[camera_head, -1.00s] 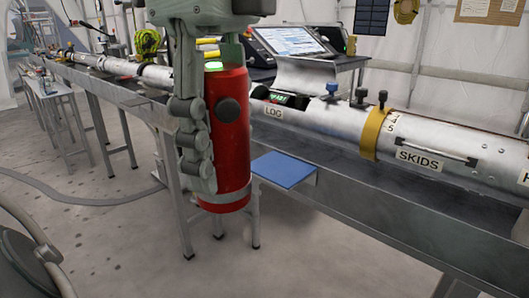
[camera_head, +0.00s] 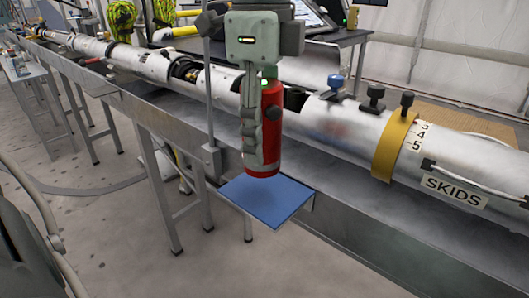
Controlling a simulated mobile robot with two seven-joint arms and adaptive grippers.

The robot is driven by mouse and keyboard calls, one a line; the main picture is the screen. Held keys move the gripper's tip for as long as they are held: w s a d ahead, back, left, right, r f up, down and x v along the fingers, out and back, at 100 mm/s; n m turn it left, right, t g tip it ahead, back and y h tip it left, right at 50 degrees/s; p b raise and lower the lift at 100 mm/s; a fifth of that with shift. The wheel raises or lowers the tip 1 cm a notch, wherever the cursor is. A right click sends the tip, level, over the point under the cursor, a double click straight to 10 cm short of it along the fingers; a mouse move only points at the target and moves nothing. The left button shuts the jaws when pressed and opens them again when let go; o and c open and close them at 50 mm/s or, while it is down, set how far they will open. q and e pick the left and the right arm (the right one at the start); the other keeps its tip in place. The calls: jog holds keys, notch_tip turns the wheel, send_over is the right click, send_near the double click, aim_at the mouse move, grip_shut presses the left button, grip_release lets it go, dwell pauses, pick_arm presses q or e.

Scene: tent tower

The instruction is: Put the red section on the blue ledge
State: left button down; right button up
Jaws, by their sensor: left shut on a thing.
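The red section (camera_head: 270,135) is an upright red cylinder with a dark knob on its side and a pale metal band at its bottom. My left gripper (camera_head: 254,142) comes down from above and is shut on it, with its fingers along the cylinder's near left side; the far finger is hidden. The blue ledge (camera_head: 278,207) is a flat blue plate on the near side of the long bench. The red section's bottom overlaps the ledge's back part in the picture; I cannot tell if it touches. My right gripper is not in view.
A long silver tube (camera_head: 335,125) with a yellow band (camera_head: 393,146) and upright dark and blue knobs lies on the bench (camera_head: 345,232) behind the ledge. A thin metal post (camera_head: 209,95) stands left of the gripper. The floor before the bench is open.

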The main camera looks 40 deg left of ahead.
aim_at(265, 157)
pick_arm(q)
jog(key=shift+w+f, duration=0.2)
jog(key=shift+w, duration=0.1)
jog(key=shift+w+f, duration=0.1)
jog(key=shift+f, duration=0.1)
notch_tip(265, 157, down, 2)
jog(key=shift+f, duration=0.25)
jog(key=shift+a+f, duration=0.1)
jog(key=shift+f, duration=0.5)
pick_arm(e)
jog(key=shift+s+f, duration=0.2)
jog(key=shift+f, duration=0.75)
